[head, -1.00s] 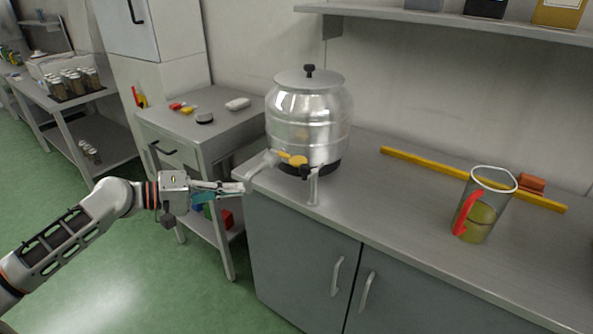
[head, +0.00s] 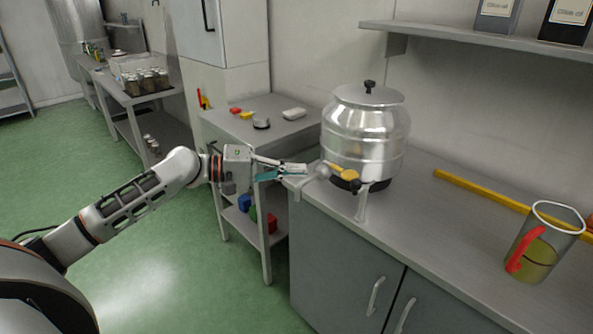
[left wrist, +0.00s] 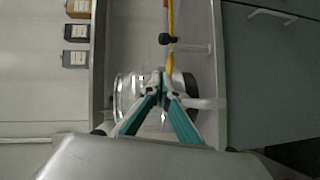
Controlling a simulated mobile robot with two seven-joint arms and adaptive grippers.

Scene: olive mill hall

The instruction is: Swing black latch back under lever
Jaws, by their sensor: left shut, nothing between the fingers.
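A shiny metal drum (head: 365,135) with a lidded top stands at the counter's left end. On its front is a tap with a yellow lever (head: 347,174) and a small black latch (head: 355,187) beside the lever's right end. I cannot tell how much of the latch lies under the lever. My left gripper (head: 303,170) is shut and empty, its tips left of the tap near a pale grey pipe end. My right gripper is out of view.
A jug with a red handle (head: 528,254) and yellowish liquid stands on the counter (head: 425,215) at right. A long yellow bar (head: 480,190) lies along the back. A side table (head: 225,120) with small items stands behind my left gripper. A shelf (head: 480,38) hangs above.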

